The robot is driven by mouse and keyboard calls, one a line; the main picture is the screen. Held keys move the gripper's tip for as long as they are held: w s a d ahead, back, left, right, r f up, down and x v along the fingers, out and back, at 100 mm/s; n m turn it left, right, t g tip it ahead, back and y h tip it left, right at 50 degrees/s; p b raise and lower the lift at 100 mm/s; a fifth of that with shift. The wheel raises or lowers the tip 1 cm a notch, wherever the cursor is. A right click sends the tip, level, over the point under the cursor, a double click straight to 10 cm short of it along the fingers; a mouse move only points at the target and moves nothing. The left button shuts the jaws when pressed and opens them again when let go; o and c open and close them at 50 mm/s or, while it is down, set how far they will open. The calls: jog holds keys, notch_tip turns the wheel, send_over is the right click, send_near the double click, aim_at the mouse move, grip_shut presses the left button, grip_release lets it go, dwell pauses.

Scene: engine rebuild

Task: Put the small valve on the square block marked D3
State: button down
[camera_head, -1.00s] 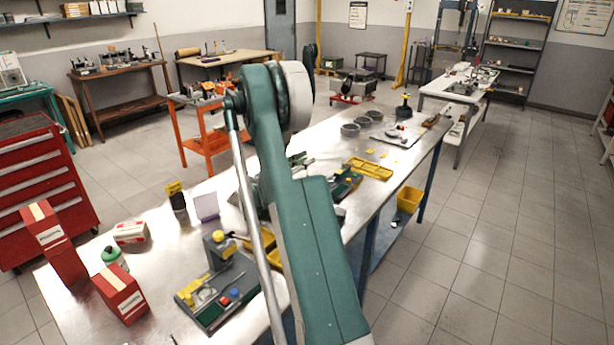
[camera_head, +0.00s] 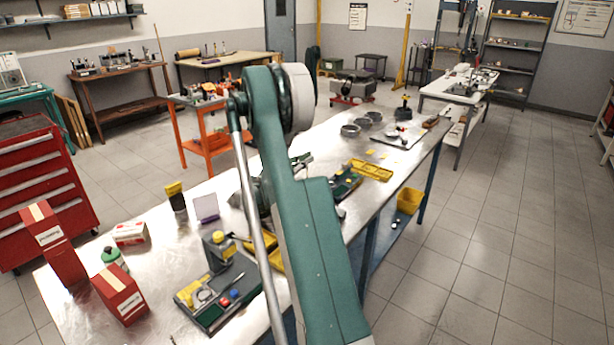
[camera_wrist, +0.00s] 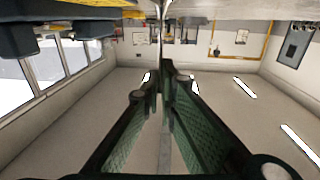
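My gripper (camera_wrist: 162,82) shows in the wrist view, which is turned upside down. Its two dark fingers with green ribbed pads converge, with the tips very close together. A thin pale upright line (camera_wrist: 162,22) shows beyond the tips, and I cannot tell if it is something held. In the head view my green arm hides the gripper. I cannot make out the small valve in either view. No D3 marking is readable. A dark green tray (camera_head: 215,312) with small coloured parts lies on the near bench, and a grey and yellow upright device (camera_head: 217,250) stands at its back.
The long metal bench (camera_head: 170,275) carries red boxes (camera_head: 120,294), a green bottle (camera_head: 113,257), a red and white box (camera_head: 130,234) and a yellow open case (camera_head: 370,169). Grey rings (camera_head: 350,130) lie farther back. A yellow bin (camera_head: 409,201) sits below the right edge.

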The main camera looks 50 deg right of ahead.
jog(key=shift+r, duration=0.15)
jog(key=shift+r+p, duration=1.15)
jog(key=shift+r, duration=3.75)
jog(key=w+a+r+n+t, duration=0.15)
jog(key=w+a, duration=0.35)
jog(key=a, duration=0.8)
jog(key=w+a+r+n+t, duration=0.1)
jog(key=w+a+n+t, duration=0.2)
jog(key=a, duration=1)
jog(key=w+a+r+n+t+y, duration=0.15)
jog(key=a+t, duration=0.35)
jog(key=a, duration=2)
jog(key=s+a+n+t+y, duration=0.1)
jog(key=s+a, duration=0.2)
jog(key=a, duration=0.5)
jog(key=s+a+n+t+y+b, duration=0.1)
jog(key=s+a+t, duration=0.15)
jog(key=a, duration=0.45)
jog(key=s+a+n+t+y, duration=0.1)
jog(key=s+a, duration=0.2)
jog(key=a, duration=0.5)
jog(key=s+a+n+t+y, duration=0.3)
jog(key=s+a+n+y, duration=0.1)
jog(key=s+a, duration=1.2)
jog(key=shift+s+f+n+t+y+b, duration=0.3)
jog(key=shift+s+f+y+b, duration=0.15)
jog(key=shift+s+y, duration=0.15)
